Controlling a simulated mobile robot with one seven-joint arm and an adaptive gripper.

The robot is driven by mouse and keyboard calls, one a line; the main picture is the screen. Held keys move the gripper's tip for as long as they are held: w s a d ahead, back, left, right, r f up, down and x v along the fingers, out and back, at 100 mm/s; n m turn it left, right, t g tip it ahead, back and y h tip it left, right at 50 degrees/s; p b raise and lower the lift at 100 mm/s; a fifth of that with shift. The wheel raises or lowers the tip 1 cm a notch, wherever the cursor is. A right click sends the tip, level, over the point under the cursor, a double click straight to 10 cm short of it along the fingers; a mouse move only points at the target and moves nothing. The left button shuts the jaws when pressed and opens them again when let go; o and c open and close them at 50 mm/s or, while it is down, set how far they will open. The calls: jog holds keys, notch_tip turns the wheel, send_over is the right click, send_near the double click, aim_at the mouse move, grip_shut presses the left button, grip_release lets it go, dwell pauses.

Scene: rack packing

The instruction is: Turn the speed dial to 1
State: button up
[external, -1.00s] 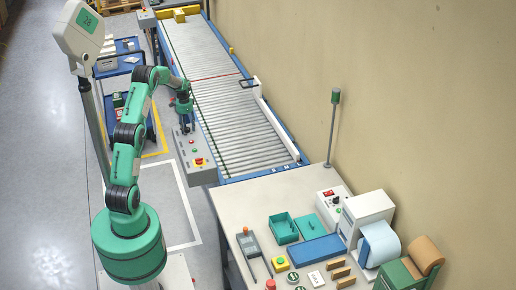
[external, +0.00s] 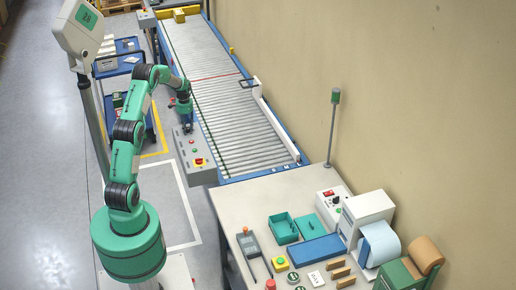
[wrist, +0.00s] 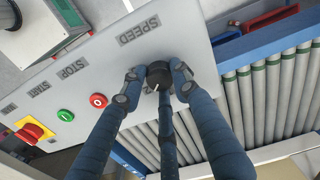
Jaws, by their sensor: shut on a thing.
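The speed dial (wrist: 158,75) is a black round knob on a grey control panel (wrist: 172,28), just below the SPEED label (wrist: 139,30) in the wrist view. My gripper (wrist: 157,78) has its blue fingers closed around the dial, with fingertips on both sides of it. A light pointer mark shows on the knob's lower part; the numbers around it are hidden or too small to read. In the external view my gripper (external: 187,124) is down at the far end of the control panel (external: 192,148), and its fingers hide the dial.
A red button (wrist: 98,100), a green button (wrist: 65,115) and a red stop knob on yellow (wrist: 31,131) sit on the same panel. The roller conveyor (wrist: 275,90) runs beside it. A workbench with tools (external: 260,205) stands nearer the camera.

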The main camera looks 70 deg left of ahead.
aim_at(187, 128)
jog(key=n+p, duration=0.3)
jog(key=n, duration=0.2)
jog(key=shift+r, duration=0.1)
jog(key=shift+n+p, duration=0.9)
jog(key=shift+n, duration=1.2)
jog(key=o, duration=1.2)
notch_tip(187, 128, up, 12)
jog(key=shift+f, duration=0.1)
